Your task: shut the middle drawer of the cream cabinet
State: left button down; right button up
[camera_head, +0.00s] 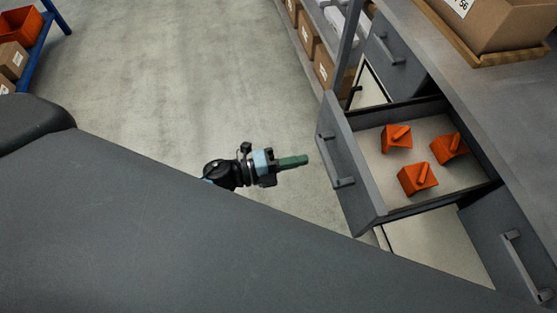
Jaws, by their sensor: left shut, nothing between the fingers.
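The open drawer (402,198) is pulled out to the left from the cabinet, with a dark grey front (362,190) and a cream inside. It lies between two other grey fronts. Its bar handle (336,164) is on the front's left face. Three orange blocks with raised bars lie inside: one orange block (397,142), a second (450,147) and a third (417,178). My left gripper (305,160) is shut and empty, its green fingers pointing right at the drawer front, with a small gap seen before the handle. My right gripper is not in view.
A grey worktop (440,70) carries a cardboard box (500,22) on a wooden tray. Other grey fronts with handles are at the upper (392,65) and lower right (512,245). Shelves with boxes stand behind.

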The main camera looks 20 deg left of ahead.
aim_at(331, 154)
pick_arm(q)
jog(key=x, duration=0.6)
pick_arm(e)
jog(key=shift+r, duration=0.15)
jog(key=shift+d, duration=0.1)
